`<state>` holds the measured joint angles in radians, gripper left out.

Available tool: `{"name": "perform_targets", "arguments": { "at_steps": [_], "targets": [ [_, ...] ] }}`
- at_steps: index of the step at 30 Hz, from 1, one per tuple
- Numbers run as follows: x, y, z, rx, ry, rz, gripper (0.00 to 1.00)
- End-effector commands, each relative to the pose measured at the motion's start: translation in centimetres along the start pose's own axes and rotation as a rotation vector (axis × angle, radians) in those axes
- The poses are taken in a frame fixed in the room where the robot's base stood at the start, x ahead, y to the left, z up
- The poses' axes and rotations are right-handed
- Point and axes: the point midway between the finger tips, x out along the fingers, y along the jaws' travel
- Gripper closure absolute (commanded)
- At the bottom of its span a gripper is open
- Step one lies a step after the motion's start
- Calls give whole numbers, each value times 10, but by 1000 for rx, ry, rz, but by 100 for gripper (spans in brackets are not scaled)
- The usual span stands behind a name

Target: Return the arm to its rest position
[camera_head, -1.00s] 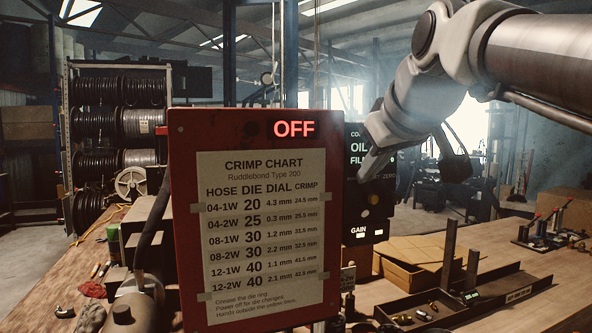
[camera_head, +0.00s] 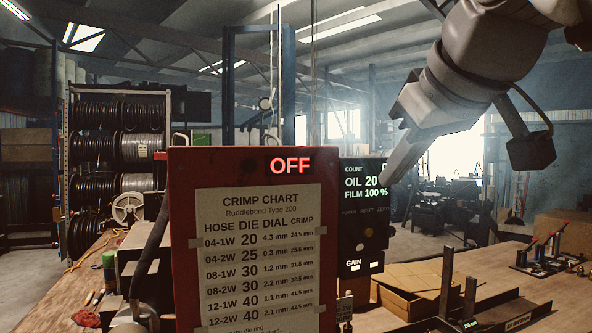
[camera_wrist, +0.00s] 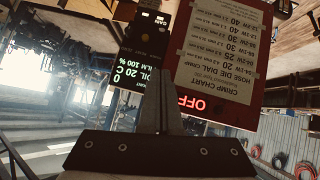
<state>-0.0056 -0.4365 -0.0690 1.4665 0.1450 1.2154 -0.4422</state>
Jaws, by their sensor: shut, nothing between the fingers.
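My arm reaches in from the upper right of the head view. My gripper (camera_head: 387,179) points down and to the left, in front of the black control panel (camera_head: 362,215). In the wrist view my gripper (camera_wrist: 162,78) shows as shut fingers with nothing between them. The panel (camera_wrist: 148,38) appears upside down there, beside the red crimper housing (camera_wrist: 222,60). The red housing (camera_head: 180,230) also stands in the centre of the head view with its crimp chart and a lit OFF sign. The panel reads OIL 20 and FILM 100 %. Whether the fingertips touch the panel cannot be told.
A rack of hose reels (camera_head: 118,150) stands at the back left. A cardboard box (camera_head: 405,285) and a dark tray (camera_head: 505,313) with uprights lie on the wooden bench (camera_head: 545,285) at right. A small fixture with red handles (camera_head: 553,250) stands farther right. The air above the bench is mostly clear.

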Motion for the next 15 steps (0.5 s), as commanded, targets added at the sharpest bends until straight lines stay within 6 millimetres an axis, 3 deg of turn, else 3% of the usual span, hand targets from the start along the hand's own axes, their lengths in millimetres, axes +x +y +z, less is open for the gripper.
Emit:
{"name": "perform_targets", "arguments": {
  "at_steps": [5, 8, 11, 15],
  "targets": [
    [3, -1, 4, 6, -6, -1, 100],
    [13, -6, 19, 30, -32, -5, 100],
    [32, -14, 50, 76, -81, -8, 100],
    [63, -32, 108, 151, -166, -9, 100]
  ]
}}
